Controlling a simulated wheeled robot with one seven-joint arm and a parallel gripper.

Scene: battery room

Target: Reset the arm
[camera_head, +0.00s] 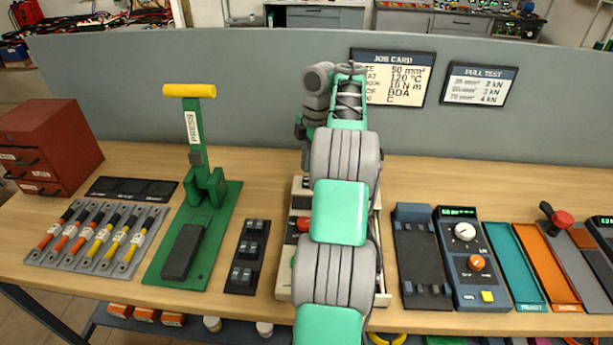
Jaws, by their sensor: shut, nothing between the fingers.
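My arm reaches up from the bottom of the head view through the middle of the bench, its grey and green links running away from me. Its far end stands in front of the grey partition (230,85). The fingers of my gripper do not show; the arm's own links hide that area. Nothing held can be seen. A pale machine with a red knob (303,224) is mostly hidden behind my arm.
The wooden bench (270,168) is crowded. Left are a red drawer box (70,140), cable lugs (95,235) and a green lever press (222,200). Right are a black fixture (420,260), a blue control box (468,262) and teal (515,265) and orange (548,268) trays. The back strip is clear.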

